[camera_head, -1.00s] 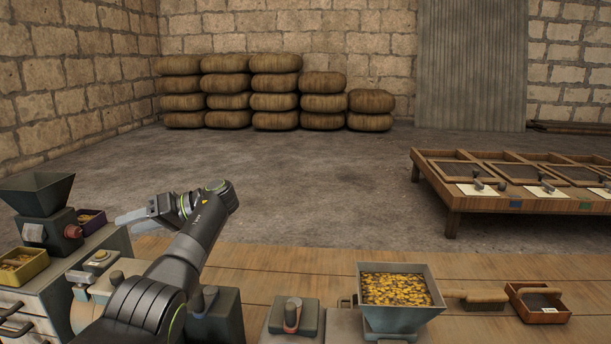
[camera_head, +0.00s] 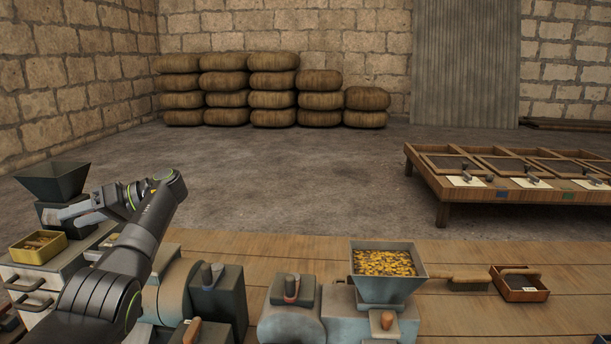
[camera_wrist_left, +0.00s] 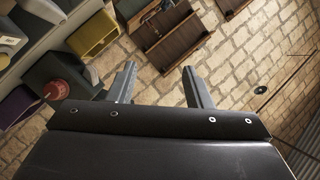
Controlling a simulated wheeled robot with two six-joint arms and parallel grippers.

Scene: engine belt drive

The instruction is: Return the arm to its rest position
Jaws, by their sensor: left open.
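My left arm comes up from the lower left of the head view, bent at the elbow. Its left gripper (camera_head: 76,214) points left, in front of the dark hopper (camera_head: 52,182) in the picture, above the grey cabinet. The left wrist view shows its two fingers spread apart with nothing between them (camera_wrist_left: 158,76). My right gripper is not in view.
A yellow bin (camera_head: 38,247) sits on the grey cabinet at the left; it also shows in the wrist view (camera_wrist_left: 92,34). A blue-grey hopper (camera_head: 386,291) holds yellow-brown bits. A small wooden tray (camera_head: 520,291) lies right. The floor beyond (camera_head: 300,180) is clear.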

